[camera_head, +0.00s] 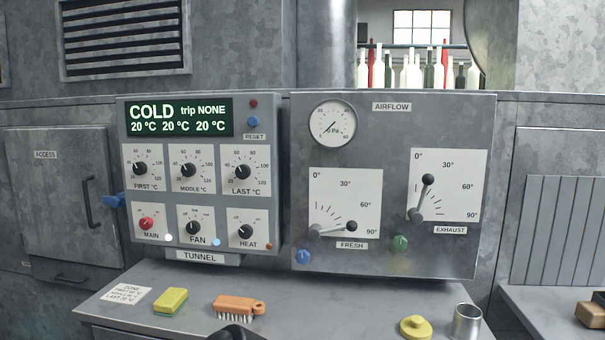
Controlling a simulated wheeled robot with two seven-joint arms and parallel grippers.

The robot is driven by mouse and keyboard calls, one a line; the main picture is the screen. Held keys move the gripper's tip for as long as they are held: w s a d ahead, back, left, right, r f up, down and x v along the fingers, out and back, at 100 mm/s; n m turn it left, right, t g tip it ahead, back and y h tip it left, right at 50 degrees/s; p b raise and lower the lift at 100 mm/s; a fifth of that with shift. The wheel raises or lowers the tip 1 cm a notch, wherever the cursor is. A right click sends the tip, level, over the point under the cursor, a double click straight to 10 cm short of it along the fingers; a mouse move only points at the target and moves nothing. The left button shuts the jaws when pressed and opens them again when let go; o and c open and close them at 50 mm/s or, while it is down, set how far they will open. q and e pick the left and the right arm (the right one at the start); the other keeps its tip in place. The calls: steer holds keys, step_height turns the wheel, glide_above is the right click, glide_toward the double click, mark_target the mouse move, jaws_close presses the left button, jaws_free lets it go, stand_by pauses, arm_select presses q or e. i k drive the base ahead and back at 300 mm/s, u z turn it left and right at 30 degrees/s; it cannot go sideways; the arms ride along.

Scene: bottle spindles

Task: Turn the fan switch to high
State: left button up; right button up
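The fan switch (193,227) is a black round knob on a white plate labelled FAN, in the bottom row of the grey control panel (272,185). It sits between the red MAIN knob (146,223) and the black HEAT knob (246,231). The fan pointer seems to point up and left, but its mark and the small scale words are too small to read surely. A pale blue lamp (217,242) shows at the plate's lower right. Neither gripper can be made out. A dark rounded shape at the bottom edge is cut off and unclear.
The display (180,117) reads COLD, trip NONE, 20 °C three times. The AIRFLOW panel (270,270) with two levers stands to the right. On the shelf below (330,300) lie a yellow sponge (170,301), an orange brush (238,305), a yellow knobbed object (415,327) and a metal cup (466,322).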

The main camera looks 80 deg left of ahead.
mark_target(193, 228)
steer(key=u, duration=3.3)
steer(key=k, duration=0.15)
steer(key=u, duration=0.25)
